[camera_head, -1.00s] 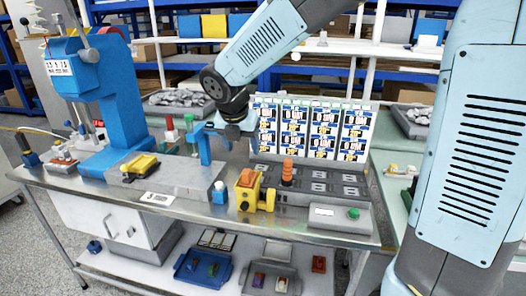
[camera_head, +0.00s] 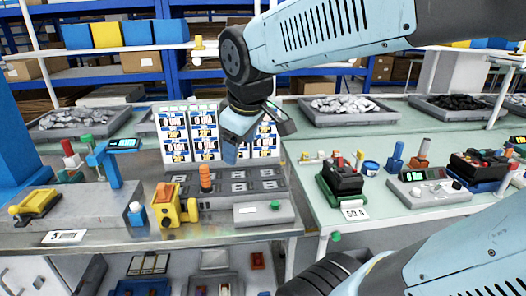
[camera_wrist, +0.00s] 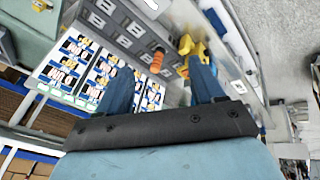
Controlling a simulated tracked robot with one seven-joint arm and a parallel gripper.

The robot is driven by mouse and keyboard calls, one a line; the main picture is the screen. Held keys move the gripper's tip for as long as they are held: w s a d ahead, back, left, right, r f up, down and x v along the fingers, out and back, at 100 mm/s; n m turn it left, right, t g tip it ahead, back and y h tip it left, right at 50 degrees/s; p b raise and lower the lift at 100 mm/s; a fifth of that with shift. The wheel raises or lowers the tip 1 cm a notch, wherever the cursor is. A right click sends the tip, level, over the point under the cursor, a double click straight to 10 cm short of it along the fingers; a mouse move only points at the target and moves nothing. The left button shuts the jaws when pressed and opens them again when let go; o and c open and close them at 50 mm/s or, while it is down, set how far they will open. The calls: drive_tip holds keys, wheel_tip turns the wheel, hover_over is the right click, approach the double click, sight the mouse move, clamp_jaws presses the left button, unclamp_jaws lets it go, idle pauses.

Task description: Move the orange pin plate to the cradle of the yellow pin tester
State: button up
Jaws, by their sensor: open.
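The yellow pin tester (camera_head: 175,207) stands near the front edge of the metal bench, with an orange-red part on its top left. An upright orange ribbed piece (camera_head: 206,178) stands on the dark grey slotted panel right behind it; I cannot tell whether this is the orange pin plate. My gripper (camera_head: 236,145) is open and empty, above the panel and in front of the label board. In the wrist view, my gripper (camera_wrist: 162,78) has its blue fingers spread, with the orange ribbed piece (camera_wrist: 157,60) seen between them, apart from both. The yellow tester (camera_wrist: 193,47) is partly hidden behind the right finger.
A grey box with a green button (camera_head: 264,212) sits right of the tester. A blue post (camera_head: 107,165) and a yellow clamp (camera_head: 35,204) stand left. The right table holds a black breaker (camera_head: 342,178) and a grey meter (camera_head: 428,187). Trays with small parts lie on the lower shelf.

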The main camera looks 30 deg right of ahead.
drive_tip(key=s+d+m, duration=0.1)
drive_tip(key=m, duration=0.1)
drive_tip(key=s+m, duration=0.2)
drive_tip(key=s+d+m, duration=0.1)
drive_tip(key=s+m, duration=0.1)
drive_tip(key=m, duration=0.1)
drive_tip(key=shift+s+d+f+t, duration=0.1)
drive_tip(key=shift+d+f+t, duration=0.05)
drive_tip(key=shift+d+t, duration=0.2)
idle(1.4)
drive_tip(key=shift+c, duration=0.4)
